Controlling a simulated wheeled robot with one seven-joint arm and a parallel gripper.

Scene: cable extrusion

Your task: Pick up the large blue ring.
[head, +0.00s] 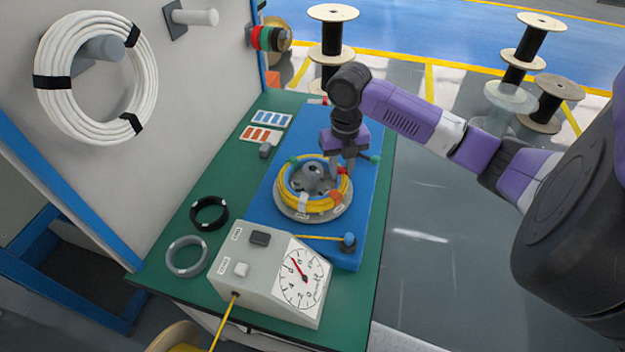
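A yellow coil (290,203) lies around a grey hub (313,177) on a round turntable, on a blue base plate (350,215). A light grey ring (171,263) and a smaller black ring (196,222) lie flat on the green bench at the left. My gripper (343,172) points down at the coil's far right edge. Its fingers look apart, with no ring seen lifted between them. The coil's far right edge is partly hidden by the fingers.
A box with a dial (303,283) stands at the bench's front. A white cable coil (55,100) hangs on a wall peg at the left. Label cards (271,118) lie at the back of the green bench (180,215). Wooden spools (333,35) stand on the floor behind.

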